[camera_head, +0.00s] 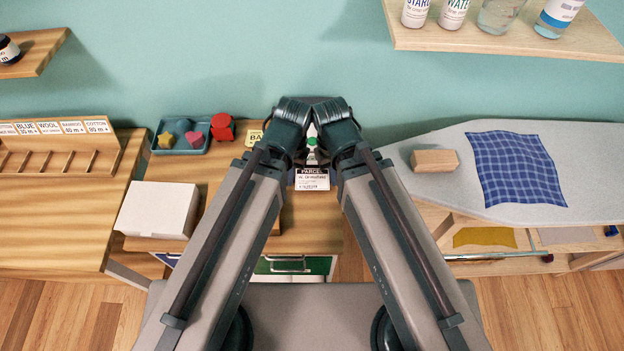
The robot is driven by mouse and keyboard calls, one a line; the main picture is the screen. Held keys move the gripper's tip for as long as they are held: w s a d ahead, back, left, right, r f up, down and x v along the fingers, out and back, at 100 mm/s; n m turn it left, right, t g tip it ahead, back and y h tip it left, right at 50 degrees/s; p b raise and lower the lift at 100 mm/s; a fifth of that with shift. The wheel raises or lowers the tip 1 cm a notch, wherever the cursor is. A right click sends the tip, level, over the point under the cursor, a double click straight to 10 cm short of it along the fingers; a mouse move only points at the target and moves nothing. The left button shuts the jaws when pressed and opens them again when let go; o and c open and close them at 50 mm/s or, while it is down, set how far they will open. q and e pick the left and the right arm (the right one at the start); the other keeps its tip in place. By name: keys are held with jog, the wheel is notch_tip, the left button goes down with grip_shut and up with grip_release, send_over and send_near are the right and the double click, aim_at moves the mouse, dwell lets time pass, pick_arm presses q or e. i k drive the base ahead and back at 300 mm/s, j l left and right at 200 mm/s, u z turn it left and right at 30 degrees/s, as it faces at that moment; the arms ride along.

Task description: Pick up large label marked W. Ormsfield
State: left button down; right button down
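A white label with a dark header reading PARCEL and the name W. Ormsfield (312,181) shows in the head view, in the gap between my two arms. It looks upright or tilted toward me near the middle of the wooden table (312,235); what it rests on or leans against is hidden. A small green-and-white item (312,147) shows just behind it. My arms rise from the bottom and their dark joints come close together above the label. Both grippers are hidden behind my arm links.
A white box (158,210) stands left of my arms. A blue tray (181,136) with shaped pieces and a red object (222,127) lie behind it. On the right, an ironing board (590,160) carries a wooden block (435,160) and blue checked cloth (515,167).

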aim_at(307, 178)
jog(key=k, duration=0.65)
jog(key=z, duration=1.3)
jog(key=k+j+z, duration=0.2)
jog(key=z, duration=0.25)
jog(key=k+j, duration=0.75)
